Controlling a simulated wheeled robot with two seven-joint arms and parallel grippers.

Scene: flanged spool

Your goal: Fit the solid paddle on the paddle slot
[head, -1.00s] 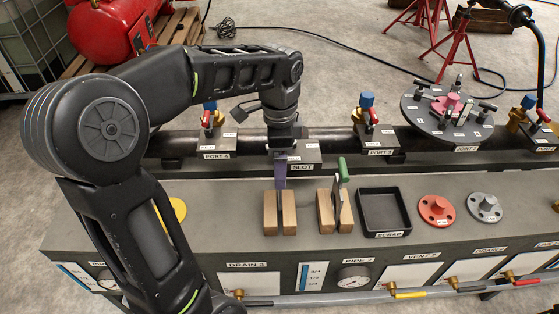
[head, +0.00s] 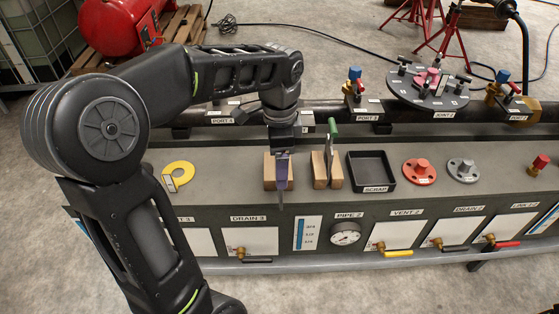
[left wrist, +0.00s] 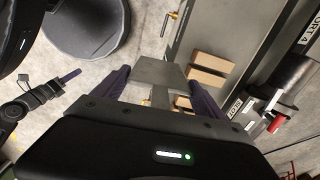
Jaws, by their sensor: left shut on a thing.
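My left gripper (head: 282,172) has purple fingers and is shut on a grey flat plate, likely the solid paddle (left wrist: 160,72). In the head view the plate shows edge-on as a thin grey strip (head: 280,198) hanging below the fingers, in front of the bench face. The fingers partly cover a wooden block pair (head: 269,168); whether they touch it I cannot tell. The slot's label (left wrist: 235,108) shows on the pipe in the left wrist view; the slot opening is not clear. My right gripper (left wrist: 72,74) shows small and side-on there; its opening is unclear.
A black scrap tray (head: 371,184), red flange (head: 419,171) and grey flange (head: 463,169) sit to the right. The pipe (head: 330,115) with valves runs behind.

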